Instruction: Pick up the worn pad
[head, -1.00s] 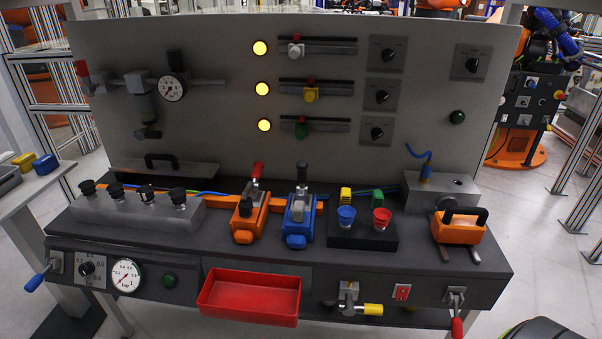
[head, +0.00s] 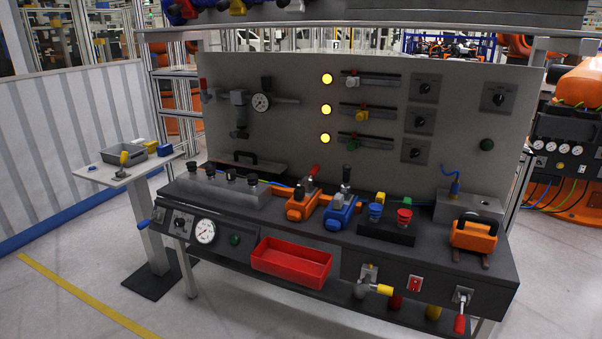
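I cannot tell which thing is the worn pad. Small yellow (head: 149,146) and blue (head: 164,150) blocks lie on the side table (head: 108,172) at the left, beside a grey tray (head: 129,153). A yellow block (head: 380,197) and a green block (head: 406,201) stand on the bench behind a blue cup (head: 376,211) and a red cup (head: 404,216). An orange unit with a black handle (head: 473,236) sits at the bench's right end. Neither of my grippers is in view.
The dark workbench (head: 300,232) carries orange (head: 301,208) and blue (head: 341,212) clamps and a red bin (head: 291,262) on its front. Levers stick out from its front. A striped wall (head: 70,135) stands at the left. The floor (head: 90,270) at the front left is clear.

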